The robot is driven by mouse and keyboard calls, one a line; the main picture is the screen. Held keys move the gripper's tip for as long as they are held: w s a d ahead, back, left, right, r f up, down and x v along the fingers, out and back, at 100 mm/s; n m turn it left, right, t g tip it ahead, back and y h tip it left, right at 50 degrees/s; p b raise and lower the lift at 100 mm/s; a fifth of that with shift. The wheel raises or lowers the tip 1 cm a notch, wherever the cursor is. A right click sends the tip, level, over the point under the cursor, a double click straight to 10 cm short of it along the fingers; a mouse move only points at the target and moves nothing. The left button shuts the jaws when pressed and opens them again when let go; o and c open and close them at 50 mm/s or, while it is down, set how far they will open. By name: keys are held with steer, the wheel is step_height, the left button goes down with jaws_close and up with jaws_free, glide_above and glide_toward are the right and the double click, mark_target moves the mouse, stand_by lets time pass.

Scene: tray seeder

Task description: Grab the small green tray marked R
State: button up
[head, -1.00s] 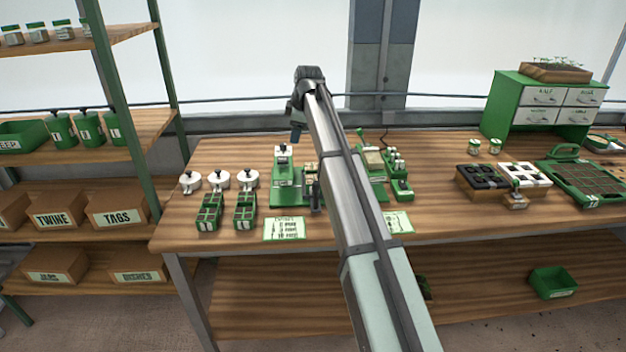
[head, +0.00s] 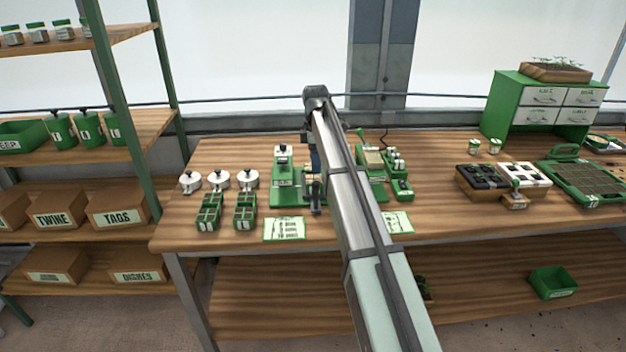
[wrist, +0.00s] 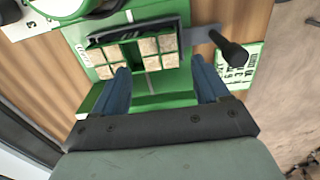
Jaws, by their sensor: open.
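Two small green trays, the left one (head: 208,212) and the right one (head: 245,210), stand side by side near the bench's front left in the head view. Their front labels are too small to read, and I cannot make out an R. In the wrist view my gripper (wrist: 160,68) is open, its blue fingers apart over a green device (wrist: 165,98). A dark-framed block of beige-filled cells (wrist: 153,50) lies just beyond the fingertips, with nothing visibly gripped. In the head view my arm hides part of this area.
A dark lever knob (wrist: 232,50) stands close to the right finger. White lidded pots (head: 219,180) stand behind the small trays, and a printed card (head: 284,229) lies to their right. Another green device (head: 372,165) stands right of my arm.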

mark_target(314, 179)
steer(key=shift+a+f, duration=0.2)
steer(key=shift+f, duration=3.65)
steer(key=c, duration=0.9)
